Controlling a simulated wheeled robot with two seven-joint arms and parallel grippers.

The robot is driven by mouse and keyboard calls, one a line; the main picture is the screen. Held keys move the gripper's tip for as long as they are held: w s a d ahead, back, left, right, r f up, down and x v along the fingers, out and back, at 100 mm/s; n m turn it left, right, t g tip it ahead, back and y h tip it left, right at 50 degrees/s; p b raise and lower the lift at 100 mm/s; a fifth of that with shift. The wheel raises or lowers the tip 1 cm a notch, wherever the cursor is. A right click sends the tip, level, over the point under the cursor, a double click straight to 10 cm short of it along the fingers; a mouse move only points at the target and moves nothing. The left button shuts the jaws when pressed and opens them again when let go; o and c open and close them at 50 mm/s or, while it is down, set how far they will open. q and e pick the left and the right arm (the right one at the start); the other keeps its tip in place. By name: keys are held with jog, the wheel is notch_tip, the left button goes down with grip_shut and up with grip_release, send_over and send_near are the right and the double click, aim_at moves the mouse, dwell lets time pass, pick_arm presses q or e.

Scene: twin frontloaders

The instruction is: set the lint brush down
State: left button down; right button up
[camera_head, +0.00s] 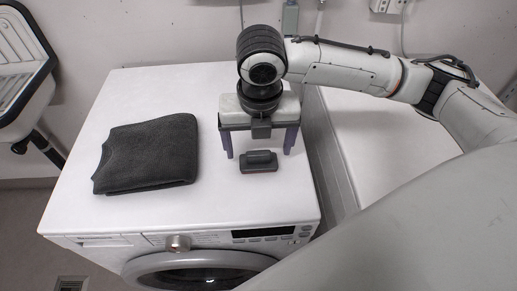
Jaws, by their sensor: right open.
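The lint brush (258,162) is a small dark grey block with a reddish lower edge. It lies on the white top of the left machine, near the front and right of the middle. My right gripper (259,147) is open, its two purple-grey fingers pointing down on either side of the brush and apart from it. The fingertips sit just behind or above the brush; their exact height is hard to tell. My left gripper does not show.
A folded dark grey sweater (148,154) lies on the left machine's top (88,215), left of the brush. A second white machine (365,135) stands to the right across a narrow gap. A round front door (200,262) and control panel face me. Pipes and a socket are on the back wall.

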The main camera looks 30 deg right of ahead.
aim_at(259, 166)
notch_tip(259, 166, up, 10)
jog(key=s, duration=0.1)
jog(key=shift+s+a+f+p, duration=0.2)
jog(key=shift+a+p, duration=0.15)
jog(key=shift+p, duration=0.05)
